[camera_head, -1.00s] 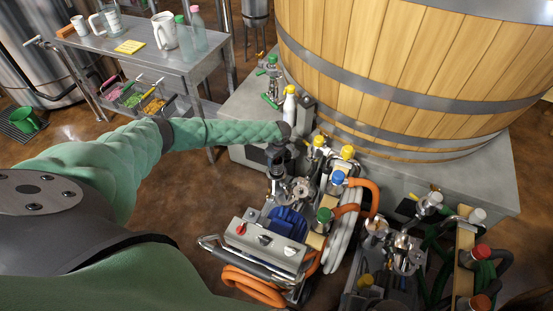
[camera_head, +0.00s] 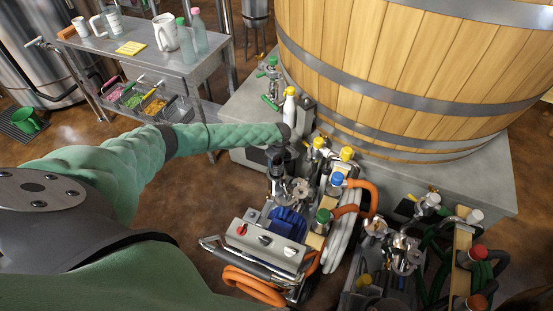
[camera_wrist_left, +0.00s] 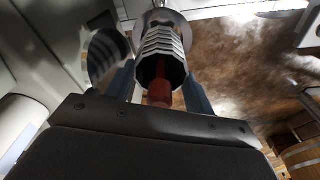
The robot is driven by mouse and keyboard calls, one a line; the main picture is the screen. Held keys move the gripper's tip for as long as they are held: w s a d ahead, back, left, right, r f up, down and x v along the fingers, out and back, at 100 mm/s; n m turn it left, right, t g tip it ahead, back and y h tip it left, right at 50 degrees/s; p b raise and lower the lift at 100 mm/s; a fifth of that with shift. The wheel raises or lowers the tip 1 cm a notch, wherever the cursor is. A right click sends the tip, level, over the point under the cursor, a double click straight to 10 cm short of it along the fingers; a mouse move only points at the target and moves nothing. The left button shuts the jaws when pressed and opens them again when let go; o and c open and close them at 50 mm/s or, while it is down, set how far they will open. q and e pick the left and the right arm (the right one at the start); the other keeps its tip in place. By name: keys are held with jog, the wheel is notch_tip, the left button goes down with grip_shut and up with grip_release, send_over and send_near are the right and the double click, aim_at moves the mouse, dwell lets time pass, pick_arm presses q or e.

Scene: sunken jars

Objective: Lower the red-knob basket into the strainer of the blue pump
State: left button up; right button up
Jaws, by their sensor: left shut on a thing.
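The blue pump (camera_head: 287,224) sits on a cart with a grey control box, in the lower middle of the head view. My left gripper (camera_head: 277,168) points down over the metal strainer parts beside its blue motor. In the left wrist view, my left gripper (camera_wrist_left: 160,91) is shut on the red knob (camera_wrist_left: 160,93). A dark red stem runs from the knob into a shiny ribbed metal cylinder straight ahead. I cannot tell basket from strainer wall there, or how deep the basket sits. A round metal lid (camera_wrist_left: 108,56) stands beside the left finger. My right gripper is out of view.
A second pump unit with an open chrome strainer (camera_head: 403,254) stands at the lower right, among green hoses. Orange hoses (camera_head: 367,195) and colored-cap valves crowd the blue pump's right. The wooden vat (camera_head: 400,65) rises behind. A steel trolley (camera_head: 165,60) stands back left.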

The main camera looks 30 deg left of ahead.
aim_at(276, 164)
pick_arm(q)
jog(key=shift+f, duration=0.2)
jog(key=shift+f+b, duration=0.55)
jog(key=shift+f, duration=1)
jog(key=shift+f, duration=0.1)
jog(key=shift+f+b, duration=0.55)
jog(key=shift+f, duration=1.1)
